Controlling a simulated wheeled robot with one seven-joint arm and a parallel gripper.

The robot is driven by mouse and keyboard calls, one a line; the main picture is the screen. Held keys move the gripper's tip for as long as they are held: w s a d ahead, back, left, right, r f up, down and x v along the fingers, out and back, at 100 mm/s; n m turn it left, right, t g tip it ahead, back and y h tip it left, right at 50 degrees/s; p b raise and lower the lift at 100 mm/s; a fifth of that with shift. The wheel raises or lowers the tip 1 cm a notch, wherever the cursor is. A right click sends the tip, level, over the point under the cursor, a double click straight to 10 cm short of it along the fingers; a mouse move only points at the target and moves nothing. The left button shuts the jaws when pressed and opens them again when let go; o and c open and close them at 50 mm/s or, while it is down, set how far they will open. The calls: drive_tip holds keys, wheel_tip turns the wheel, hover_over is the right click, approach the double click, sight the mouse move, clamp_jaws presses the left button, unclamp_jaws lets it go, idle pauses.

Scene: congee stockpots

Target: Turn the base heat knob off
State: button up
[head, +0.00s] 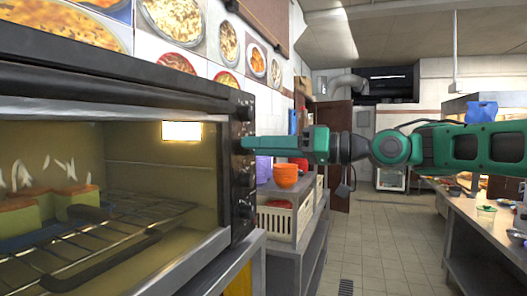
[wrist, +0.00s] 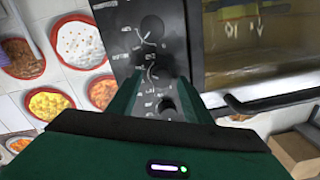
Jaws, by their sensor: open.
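The oven's dark control panel (head: 243,165) stands at the right end of the oven front, with a column of dark knobs. The wrist view shows the panel closer, with one knob (wrist: 151,28) far from my gripper, one knob (wrist: 151,73) by the fingertips and one dark knob (wrist: 167,106) between the fingers. The labels are too small to read, so I cannot tell which is the base heat knob. My gripper (head: 246,143) points left at the panel's upper half; in the wrist view its fingers (wrist: 161,75) are apart and empty. I cannot tell whether they touch the panel.
The oven's glass door (head: 110,180) has a handle across it, with food and a wire rack inside. A shelf unit with orange bowls (head: 286,175) and a cream crate (head: 280,220) stands beyond the panel. The tiled floor (head: 370,250) is clear; a counter (head: 490,225) runs along the right.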

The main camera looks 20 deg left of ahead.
drive_tip(key=shift+a, duration=0.1)
drive_tip(key=c, duration=1.1)
drive_tip(key=shift+n, duration=0.4)
drive_tip(key=n+t, duration=0.1)
drive_tip(key=n, duration=2.1)
drive_tip(key=shift+s+f+t+h, duration=0.15)
drive_tip(key=shift+f+t+h, duration=0.05)
drive_tip(key=shift+t+h, duration=0.2)
